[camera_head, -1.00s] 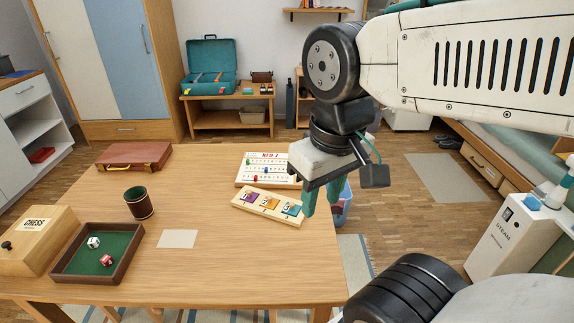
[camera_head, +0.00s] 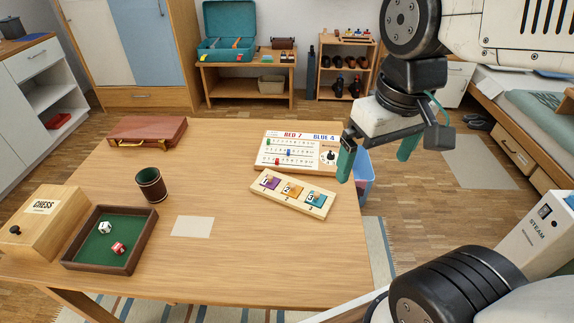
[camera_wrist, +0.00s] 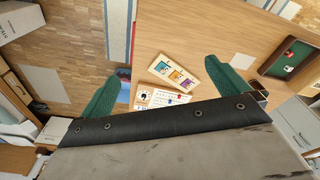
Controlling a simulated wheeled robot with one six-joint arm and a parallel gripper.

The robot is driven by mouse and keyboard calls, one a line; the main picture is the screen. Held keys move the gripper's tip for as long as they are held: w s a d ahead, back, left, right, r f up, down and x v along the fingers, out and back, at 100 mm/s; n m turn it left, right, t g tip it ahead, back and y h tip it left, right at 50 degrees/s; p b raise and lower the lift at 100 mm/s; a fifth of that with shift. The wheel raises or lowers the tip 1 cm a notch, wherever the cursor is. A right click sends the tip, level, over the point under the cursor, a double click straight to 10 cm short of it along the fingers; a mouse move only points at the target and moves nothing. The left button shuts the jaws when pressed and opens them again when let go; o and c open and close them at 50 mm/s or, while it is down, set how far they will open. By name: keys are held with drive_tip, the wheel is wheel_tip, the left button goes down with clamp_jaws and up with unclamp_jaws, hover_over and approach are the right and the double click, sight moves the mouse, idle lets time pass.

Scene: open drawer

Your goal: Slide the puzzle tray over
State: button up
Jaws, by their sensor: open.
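The puzzle tray (camera_head: 296,196) is a pale wooden strip with purple, orange and teal numbered pieces. It lies at an angle near the table's right edge, just in front of the score board; it also shows in the wrist view (camera_wrist: 158,69). My gripper (camera_head: 376,162) is open and empty. Its green fingers are spread above and to the right of the tray, around the table's right edge, and do not touch it. In the wrist view my gripper (camera_wrist: 165,85) has one finger at each side, with the tray between and beyond them.
The score board (camera_head: 299,153) lies right behind the tray. A pale square (camera_head: 193,227) lies bare on the table. A dice tray (camera_head: 117,258), chess box (camera_head: 45,222), dice cup (camera_head: 151,185) and brown case (camera_head: 148,131) stand to the left. A blue bin (camera_head: 363,178) is beyond the right edge.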

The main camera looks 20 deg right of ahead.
drive_tip(key=w+f+n, duration=0.2)
drive_tip(key=w+f, duration=0.1)
drive_tip(key=w, duration=0.7)
drive_tip(key=n+g, duration=0.1)
drive_tip(key=n, duration=0.5)
hover_over(286, 187)
wheel_tip(286, 187, down, 21)
drive_tip(key=shift+s+d, duration=0.1)
drive_tip(key=shift+f, duration=0.4)
drive_tip(key=shift+f, duration=0.1)
wheel_tip(286, 187, down, 8)
drive_tip(key=shift+r, duration=0.25)
